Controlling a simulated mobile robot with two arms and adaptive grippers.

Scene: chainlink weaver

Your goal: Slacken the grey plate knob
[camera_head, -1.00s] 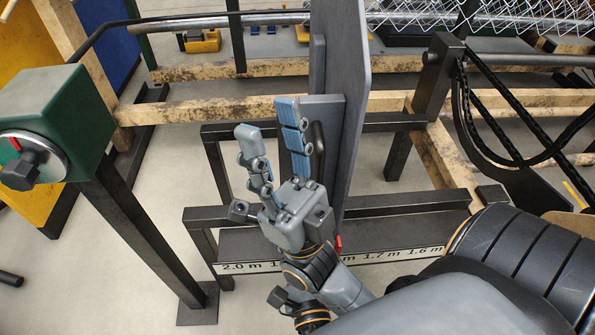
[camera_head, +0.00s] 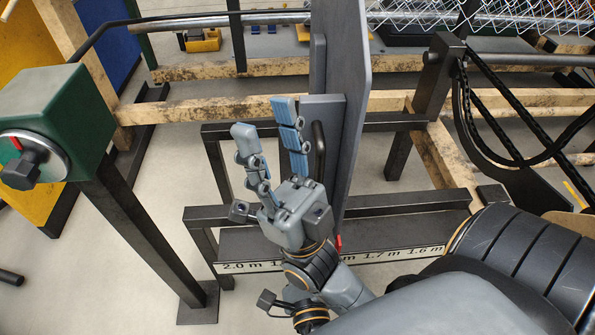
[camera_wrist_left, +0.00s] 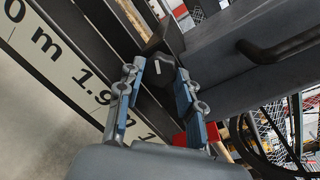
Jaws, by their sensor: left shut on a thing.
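The tall grey plate (camera_head: 347,85) stands upright at the middle of the head view, with a dark bar handle (camera_head: 320,150) on its side. In the left wrist view the plate (camera_wrist_left: 235,50) and its handle (camera_wrist_left: 290,45) are at the right. A dark knob (camera_wrist_left: 160,45) with a pale mark shows there, between the fingertips of my left gripper (camera_wrist_left: 160,76), which is shut on it.
A scale rail (camera_head: 235,267) runs below the plate, with a red pointer (camera_head: 338,242). A green box (camera_head: 60,105) with a black knob (camera_head: 20,170) stands at the left. Wooden beams (camera_head: 205,108) and a dark frame surround the plate. Black chains hang at the right.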

